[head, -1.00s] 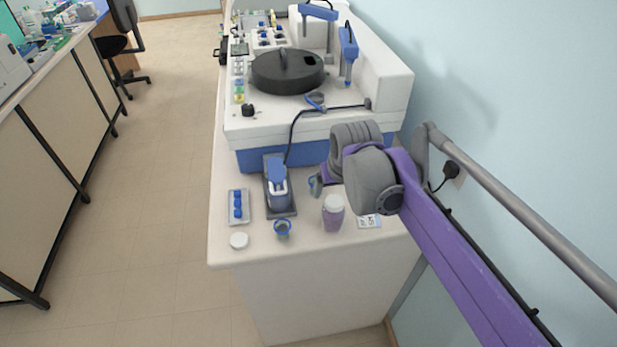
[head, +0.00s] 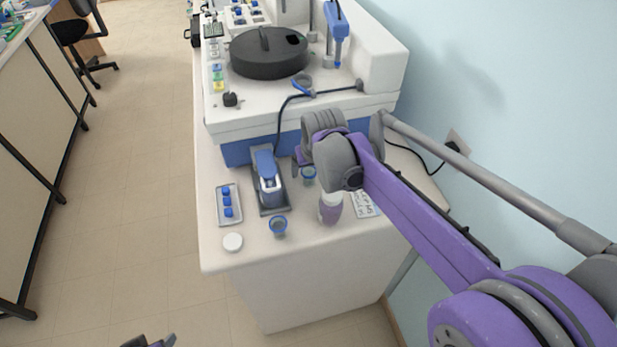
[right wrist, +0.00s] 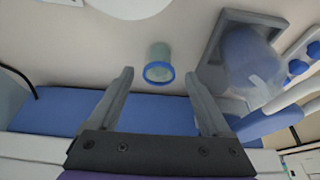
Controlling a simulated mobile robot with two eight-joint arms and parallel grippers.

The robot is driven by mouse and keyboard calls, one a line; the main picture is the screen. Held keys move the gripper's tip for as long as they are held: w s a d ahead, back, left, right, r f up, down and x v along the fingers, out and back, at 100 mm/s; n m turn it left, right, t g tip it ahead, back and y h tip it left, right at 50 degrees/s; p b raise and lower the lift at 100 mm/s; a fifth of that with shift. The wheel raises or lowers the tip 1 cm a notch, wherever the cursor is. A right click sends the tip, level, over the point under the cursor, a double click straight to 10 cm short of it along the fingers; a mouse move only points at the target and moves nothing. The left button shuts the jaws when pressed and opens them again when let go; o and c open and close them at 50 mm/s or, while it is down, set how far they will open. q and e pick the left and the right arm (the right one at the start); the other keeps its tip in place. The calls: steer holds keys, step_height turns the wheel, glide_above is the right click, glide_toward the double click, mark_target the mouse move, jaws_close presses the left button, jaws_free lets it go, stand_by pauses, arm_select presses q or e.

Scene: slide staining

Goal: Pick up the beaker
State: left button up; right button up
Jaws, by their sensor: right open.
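A small clear beaker with a blue rim (head: 309,176) stands on the bench by the machine, just beside my right gripper (head: 299,163). In the right wrist view this beaker (right wrist: 158,66) appears ahead of the gap between the two fingers. My right gripper (right wrist: 158,88) is open, with nothing between its fingers. A second blue-rimmed beaker (head: 278,226) with dark contents stands nearer the bench's front edge. Part of my left gripper (head: 150,342) shows at the bottom edge of the head view; its jaws cannot be made out.
A blue and grey device (head: 267,178) stands left of the near beaker. A tray of blue-capped items (head: 236,218) and a white lid (head: 233,242) are at left. The machine (head: 235,152) blocks the back.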

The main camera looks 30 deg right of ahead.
mark_target(309, 172)
steer(key=x, duration=0.3)
steer(key=shift+w+f, duration=0.15)
steer(key=shift+f, duration=0.05)
steer(key=shift+c, duration=0.2)
jaws_close()
steer(key=shift+r, duration=0.1)
